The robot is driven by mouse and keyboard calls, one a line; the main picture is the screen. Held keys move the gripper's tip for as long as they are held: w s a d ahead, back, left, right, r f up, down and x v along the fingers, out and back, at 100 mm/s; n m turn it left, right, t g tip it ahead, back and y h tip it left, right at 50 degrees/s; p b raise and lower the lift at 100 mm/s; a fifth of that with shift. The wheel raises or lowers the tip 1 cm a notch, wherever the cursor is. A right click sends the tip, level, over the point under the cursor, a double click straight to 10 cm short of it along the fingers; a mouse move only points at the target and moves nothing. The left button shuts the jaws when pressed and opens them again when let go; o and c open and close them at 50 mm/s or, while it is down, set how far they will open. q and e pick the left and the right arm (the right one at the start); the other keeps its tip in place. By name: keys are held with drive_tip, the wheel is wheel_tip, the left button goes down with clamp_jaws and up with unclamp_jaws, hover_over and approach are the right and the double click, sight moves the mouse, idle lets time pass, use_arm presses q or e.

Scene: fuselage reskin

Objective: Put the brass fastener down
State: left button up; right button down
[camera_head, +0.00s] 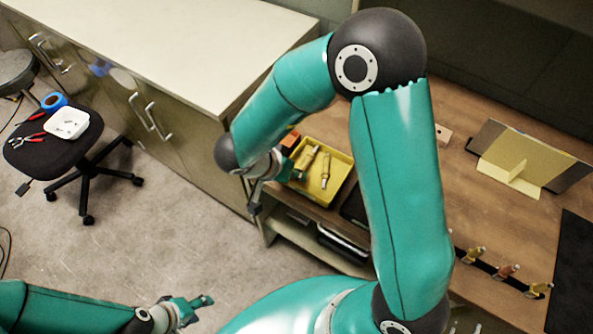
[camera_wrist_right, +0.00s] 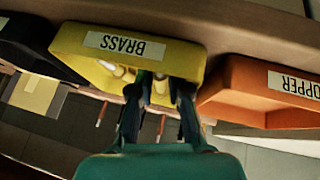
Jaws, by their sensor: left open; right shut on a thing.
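The yellow bin (camera_head: 342,186) sits at the left edge of the wooden bench, with long brass-coloured fasteners (camera_head: 325,170) lying inside. In the right wrist view the bin (camera_wrist_right: 75,50) carries a label reading BRASS, upside down. My right gripper (camera_head: 287,172) is at the bin's left side. In the wrist view its dark fingers (camera_wrist_right: 160,85) reach to the bin's opening and are shut on a brass fastener (camera_wrist_right: 160,84), mostly hidden between them. Pale fastener ends (camera_wrist_right: 122,72) show beside the fingers. My left gripper (camera_head: 190,307) is open and empty, low over the floor.
An orange bin (camera_wrist_right: 262,95) labelled COPPER, partly cut off, and a black bin (camera_wrist_right: 32,40) flank the yellow one. A strip with several fasteners (camera_head: 507,271) and a yellow panel piece (camera_head: 522,155) are on the bench. A stool (camera_head: 45,155) holds a white tray and pliers.

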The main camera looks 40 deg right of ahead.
drive_tip(key=shift+s+a+f, duration=0.15)
drive_tip(key=shift+s+f, duration=0.3)
drive_tip(key=shift+f, duration=0.3)
drive_tip(key=c, duration=1.4)
unclamp_jaws()
drive_tip(key=shift+f, duration=0.1)
drive_tip(key=shift+w+r, duration=0.2)
drive_tip(key=shift+r, duration=0.25)
drive_tip(key=p+v, duration=0.1)
drive_tip(key=v, duration=1.1)
drive_tip(key=shift+w+r, duration=0.3)
drive_tip(key=shift+r, duration=0.05)
